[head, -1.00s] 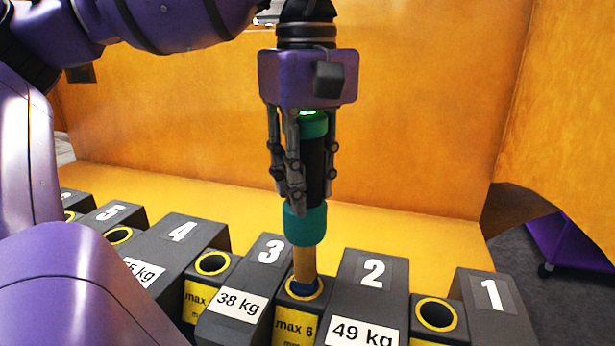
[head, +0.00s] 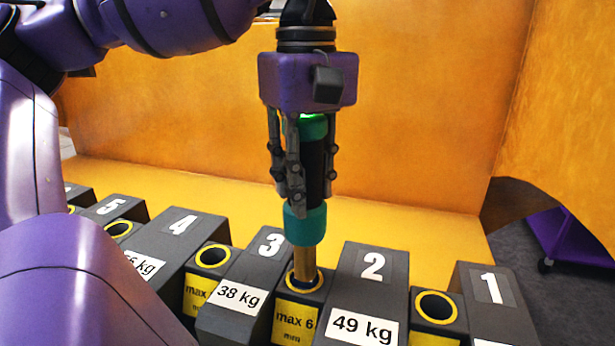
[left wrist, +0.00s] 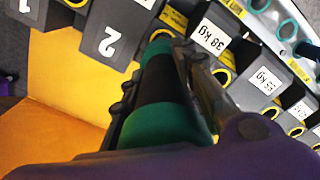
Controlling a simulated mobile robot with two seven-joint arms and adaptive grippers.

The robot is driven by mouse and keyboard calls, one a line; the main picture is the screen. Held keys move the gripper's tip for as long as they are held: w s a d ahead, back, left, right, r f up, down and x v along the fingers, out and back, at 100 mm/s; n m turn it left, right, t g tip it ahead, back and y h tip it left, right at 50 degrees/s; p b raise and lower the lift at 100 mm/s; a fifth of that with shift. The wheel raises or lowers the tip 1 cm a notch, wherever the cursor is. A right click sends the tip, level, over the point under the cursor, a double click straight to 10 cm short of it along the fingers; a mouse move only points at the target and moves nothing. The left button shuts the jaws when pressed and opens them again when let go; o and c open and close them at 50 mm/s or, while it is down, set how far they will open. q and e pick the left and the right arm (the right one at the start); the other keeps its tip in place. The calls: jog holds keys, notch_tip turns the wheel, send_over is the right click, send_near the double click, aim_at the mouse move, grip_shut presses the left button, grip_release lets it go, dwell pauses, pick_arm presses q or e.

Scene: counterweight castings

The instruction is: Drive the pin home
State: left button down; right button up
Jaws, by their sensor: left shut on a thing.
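The pin (head: 305,226) has a black grip with teal collars and a brass-coloured shaft (head: 304,264). It stands nearly upright, its shaft's lower end inside the yellow-rimmed socket (head: 296,322) between castings 3 and 2. A length of bare shaft shows between the lower collar and the rim. My left gripper (head: 312,195) is shut on the black grip from above. My right gripper is not in view.
Casting 3 (head: 243,268), marked 38 kg, and casting 2 (head: 365,300), marked 49 kg, flank the socket closely. Other empty yellow-rimmed sockets lie left (head: 213,257) and right (head: 436,307). An orange wall (head: 420,120) stands behind the row.

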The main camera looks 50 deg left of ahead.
pick_arm(q)
jog(key=shift+f, duration=0.6)
dwell(0.3)
jog(key=shift+r, duration=0.1)
notch_tip(320, 180, up, 10)
jog(key=shift+f+p, duration=0.1)
jog(key=shift+p, duration=0.2)
dwell(0.3)
dwell(1.1)
